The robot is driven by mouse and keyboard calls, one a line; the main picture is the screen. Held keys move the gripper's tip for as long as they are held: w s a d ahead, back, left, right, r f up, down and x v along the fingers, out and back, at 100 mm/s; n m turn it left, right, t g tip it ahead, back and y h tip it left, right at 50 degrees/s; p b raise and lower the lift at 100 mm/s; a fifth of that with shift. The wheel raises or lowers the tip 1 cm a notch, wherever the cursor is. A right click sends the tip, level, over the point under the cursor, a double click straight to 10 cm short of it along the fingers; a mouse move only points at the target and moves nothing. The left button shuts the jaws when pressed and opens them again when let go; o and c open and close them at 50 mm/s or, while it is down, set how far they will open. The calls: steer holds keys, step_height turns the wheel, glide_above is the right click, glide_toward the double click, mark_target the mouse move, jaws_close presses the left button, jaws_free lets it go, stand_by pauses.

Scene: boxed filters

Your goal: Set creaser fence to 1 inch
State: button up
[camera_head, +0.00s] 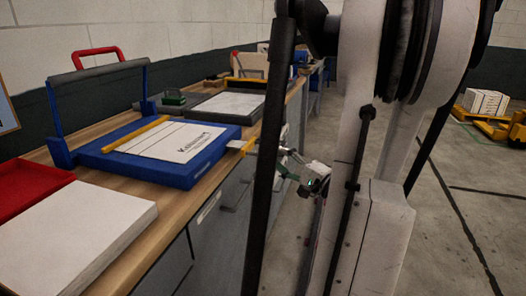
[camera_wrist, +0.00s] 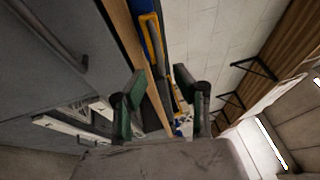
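The creaser (camera_head: 190,172) is a blue flat bed on the wooden bench in the head view, with a raised blue frame and grey bar at its back left. A printed white sheet (camera_head: 176,143) lies on it, and a yellow bar (camera_head: 136,135) crosses the bed beside the sheet. I cannot tell which yellow part is the fence, nor read any scale. My gripper (camera_head: 284,160) is off the bench's front edge, right of the creaser, partly behind a dark post. In the wrist view my gripper (camera_wrist: 160,92) is open and empty between green pads.
A red tray (camera_head: 25,185) and a thick white stack (camera_head: 75,235) lie at the near left. A dark tray with paper (camera_head: 228,105) stands farther along the bench. Grey cabinets (camera_head: 225,215) with handles front the bench. The floor to the right is largely clear.

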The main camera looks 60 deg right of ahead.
mark_target(263, 147)
steer(key=shift+b+x, duration=0.45)
steer(key=shift+x, duration=3.05)
jaws_close()
